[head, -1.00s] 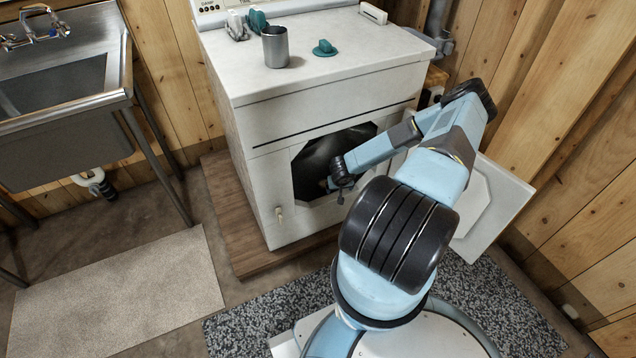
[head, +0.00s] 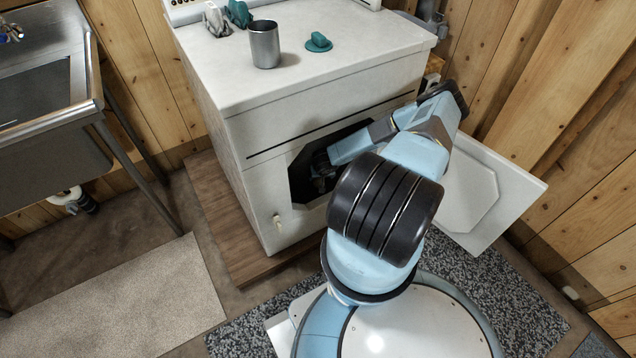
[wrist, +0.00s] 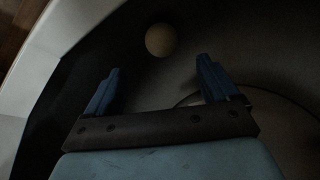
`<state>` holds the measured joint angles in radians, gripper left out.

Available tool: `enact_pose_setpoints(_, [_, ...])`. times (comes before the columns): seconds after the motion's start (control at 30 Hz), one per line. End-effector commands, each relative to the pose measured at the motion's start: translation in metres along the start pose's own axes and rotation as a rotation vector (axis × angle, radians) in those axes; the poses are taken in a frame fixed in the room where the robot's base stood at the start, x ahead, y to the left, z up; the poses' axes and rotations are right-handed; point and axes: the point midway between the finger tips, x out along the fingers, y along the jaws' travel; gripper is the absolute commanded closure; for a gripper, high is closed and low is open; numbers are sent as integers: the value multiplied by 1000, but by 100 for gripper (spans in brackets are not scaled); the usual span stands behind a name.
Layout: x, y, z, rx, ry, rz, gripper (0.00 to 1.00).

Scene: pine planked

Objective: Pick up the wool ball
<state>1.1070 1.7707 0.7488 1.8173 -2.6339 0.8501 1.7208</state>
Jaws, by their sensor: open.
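The wool ball (wrist: 161,40) is a pale, dim round ball in the wrist view, lying on the dark inner surface of the dryer drum. My gripper (wrist: 158,80) is open and empty, with its two blue fingers spread apart. The ball lies a little beyond the fingertips and roughly between their lines, not touching either. In the head view my gripper reaches in through the dark opening of the white dryer (head: 258,185). The ball cannot be made out in the head view.
The dryer door (head: 480,195) hangs open at the right. A metal cup (head: 264,45) and a teal object (head: 318,41) stand on the dryer top. A steel sink (head: 45,95) is at the left. The drum opening's pale rim (wrist: 60,35) curves along the upper left.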

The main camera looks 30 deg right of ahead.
Motion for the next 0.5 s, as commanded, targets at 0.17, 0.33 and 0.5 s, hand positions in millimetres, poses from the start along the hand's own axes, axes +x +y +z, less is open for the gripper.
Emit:
enact_pose_setpoints(0.17, [28, -4, 0, -5, 0, -2, 12])
enact_pose_setpoints(0.33, [42, -4, 1, -5, 0, -1, 12])
enact_pose_setpoints(0.5, [52, -5, 1, -7, -1, -2, 12])
